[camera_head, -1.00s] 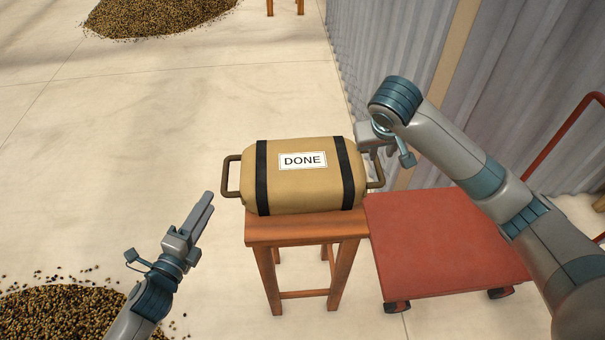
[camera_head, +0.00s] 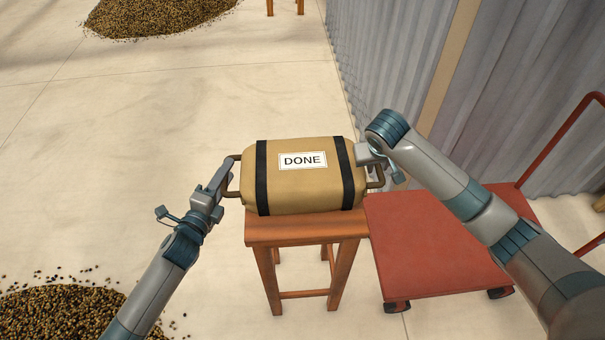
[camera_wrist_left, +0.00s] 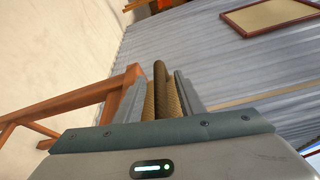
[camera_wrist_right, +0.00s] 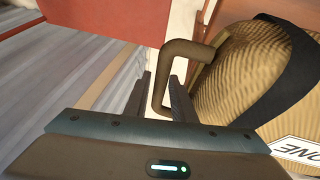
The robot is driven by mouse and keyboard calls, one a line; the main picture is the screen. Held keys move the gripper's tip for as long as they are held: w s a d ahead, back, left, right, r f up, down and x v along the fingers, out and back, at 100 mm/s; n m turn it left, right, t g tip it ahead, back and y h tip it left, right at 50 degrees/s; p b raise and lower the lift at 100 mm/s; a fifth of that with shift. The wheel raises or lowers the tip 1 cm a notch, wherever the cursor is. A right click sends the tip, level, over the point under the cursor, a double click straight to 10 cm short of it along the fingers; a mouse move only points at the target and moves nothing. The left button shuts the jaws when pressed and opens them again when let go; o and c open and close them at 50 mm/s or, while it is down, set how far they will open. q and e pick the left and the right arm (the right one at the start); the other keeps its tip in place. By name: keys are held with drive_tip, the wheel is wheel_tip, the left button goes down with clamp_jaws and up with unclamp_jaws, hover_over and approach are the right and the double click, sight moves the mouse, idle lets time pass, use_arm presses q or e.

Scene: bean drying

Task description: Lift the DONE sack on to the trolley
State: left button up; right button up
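The tan DONE sack (camera_head: 300,195), with two dark straps and a white label, lies on a wooden stool (camera_head: 305,232). A brown handle stands out at each end. My left gripper (camera_head: 226,170) is at the left handle; in the left wrist view its open fingers (camera_wrist_left: 160,92) straddle the brown bar (camera_wrist_left: 160,75), with gaps beside it. My right gripper (camera_head: 368,160) is at the right handle (camera_head: 377,178); in the right wrist view its fingers (camera_wrist_right: 161,90) stand apart on either side of the handle (camera_wrist_right: 180,50). The red trolley (camera_head: 430,250) stands right of the stool.
The trolley's red push rail (camera_head: 562,135) rises at the right. A corrugated wall (camera_head: 395,60) runs behind. Bean piles lie at the lower left (camera_head: 60,315) and top left (camera_head: 155,15).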

use_arm(q)
drive_tip(key=c, duration=0.7)
use_arm(e)
clamp_jaws()
use_arm(q)
clamp_jaws()
idle(0.4)
drive_tip(key=shift+w+r, duration=0.1)
drive_tip(key=shift+r, duration=0.1)
use_arm(e)
drive_tip(key=shift+w+r, duration=0.15)
drive_tip(key=shift+r, duration=0.05)
